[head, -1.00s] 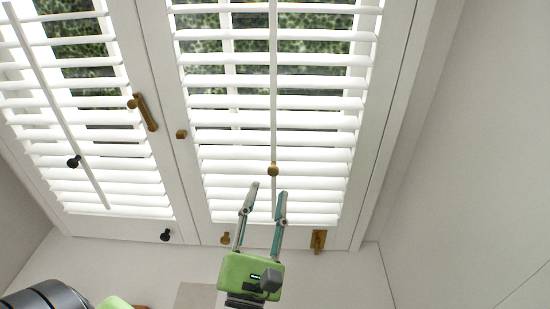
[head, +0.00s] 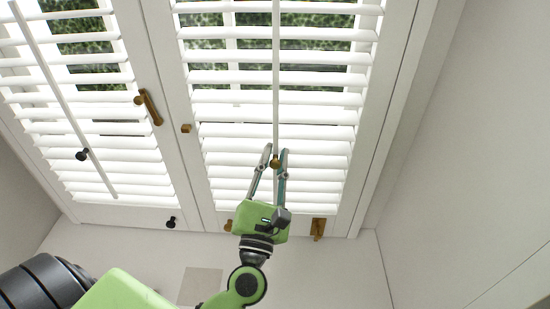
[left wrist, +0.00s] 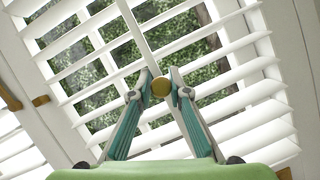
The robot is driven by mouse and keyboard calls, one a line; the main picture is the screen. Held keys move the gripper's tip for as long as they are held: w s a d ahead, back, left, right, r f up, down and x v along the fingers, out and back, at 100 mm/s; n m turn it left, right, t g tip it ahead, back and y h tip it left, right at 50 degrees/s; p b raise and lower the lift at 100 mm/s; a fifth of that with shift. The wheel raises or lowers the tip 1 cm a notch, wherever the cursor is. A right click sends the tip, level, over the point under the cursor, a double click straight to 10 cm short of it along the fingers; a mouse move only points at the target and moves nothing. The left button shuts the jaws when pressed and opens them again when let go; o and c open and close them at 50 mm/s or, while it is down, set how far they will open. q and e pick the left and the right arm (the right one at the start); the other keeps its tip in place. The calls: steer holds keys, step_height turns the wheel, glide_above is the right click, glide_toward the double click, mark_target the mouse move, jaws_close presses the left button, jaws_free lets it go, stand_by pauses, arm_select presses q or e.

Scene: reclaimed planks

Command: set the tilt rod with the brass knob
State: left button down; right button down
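The tilt rod (head: 275,75) is a thin white upright bar in front of the right shutter panel. Its brass knob (head: 276,162) sits near the rod's lower end, and it also shows in the left wrist view (left wrist: 161,87). My left gripper (head: 276,151) reaches up from below with one finger on each side of the knob. In the left wrist view its fingertips (left wrist: 160,82) lie close against the knob's sides, with no clear gap. The white louvres (head: 230,97) are tilted partly open, with greenery showing between the upper ones. My right gripper is out of view.
The left panel has its own rod (head: 60,95) with a black knob (head: 82,154). Brass fittings (head: 150,107) (head: 318,228) and a black knob (head: 171,222) sit on the frames. The plain wall (head: 450,170) at right is clear.

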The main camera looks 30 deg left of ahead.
mark_target(276, 177)
arm_select(q)
steer(key=shift+d+f+b, duration=0.15)
steer(key=shift+f+b, duration=2.3)
steer(key=shift+f, duration=0.25)
steer(key=c, duration=2)
jaws_free()
steer(key=shift+o, duration=0.2)
steer(key=shift+r, duration=0.1)
